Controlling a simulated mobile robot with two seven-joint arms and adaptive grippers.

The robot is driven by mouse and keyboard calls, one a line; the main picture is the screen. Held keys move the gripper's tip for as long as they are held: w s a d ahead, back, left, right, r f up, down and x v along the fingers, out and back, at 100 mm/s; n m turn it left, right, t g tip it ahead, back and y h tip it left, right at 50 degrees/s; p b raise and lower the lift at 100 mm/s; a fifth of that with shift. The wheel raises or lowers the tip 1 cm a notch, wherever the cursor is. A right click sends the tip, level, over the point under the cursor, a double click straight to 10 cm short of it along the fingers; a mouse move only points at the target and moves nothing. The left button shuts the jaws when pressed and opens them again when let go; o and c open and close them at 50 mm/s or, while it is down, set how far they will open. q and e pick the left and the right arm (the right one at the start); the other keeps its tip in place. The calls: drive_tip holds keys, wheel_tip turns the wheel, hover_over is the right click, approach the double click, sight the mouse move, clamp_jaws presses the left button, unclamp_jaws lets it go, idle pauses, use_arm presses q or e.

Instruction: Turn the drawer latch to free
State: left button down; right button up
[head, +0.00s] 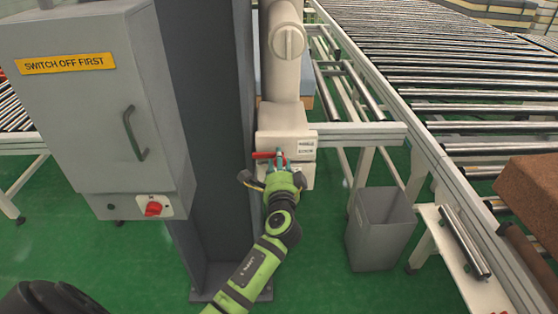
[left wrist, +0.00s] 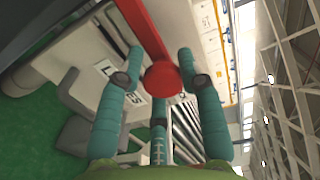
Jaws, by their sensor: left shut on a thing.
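The red latch (head: 264,155) is on the front of a white box-shaped unit (head: 300,138) at the foot of a thick white pipe. In the head view its handle lies about level, pointing left. My left gripper (head: 283,162) is at the latch, its teal fingers shut on it. In the left wrist view the red latch (left wrist: 144,28) runs from the top down to a round red end between the fingers of my left gripper (left wrist: 160,66). The finger contacts are partly hidden.
A grey cabinet (head: 85,95) labelled "SWITCH OFF FIRST" has a red rotary switch (head: 153,208). A dark grey column (head: 208,100) stands left of my arm. A grey bin (head: 380,228) and a roller conveyor (head: 450,60) are at right. Green floor shows between them.

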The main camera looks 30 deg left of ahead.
use_arm(q)
drive_tip(key=shift+r+m, duration=0.3)
drive_tip(key=shift+r, duration=0.1)
drive_tip(key=c, duration=1.2)
unclamp_jaws()
drive_tip(key=o, duration=0.3)
drive_tip(key=shift+w, duration=0.15)
drive_tip(key=shift+o, duration=0.2)
drive_tip(key=shift+w+d+f, duration=0.1)
drive_tip(key=shift+d, duration=0.05)
drive_tip(key=shift+f, duration=0.1)
drive_tip(key=shift+s, duration=0.25)
drive_tip(key=v, duration=1.1)
drive_tip(key=shift+s, duration=0.4)
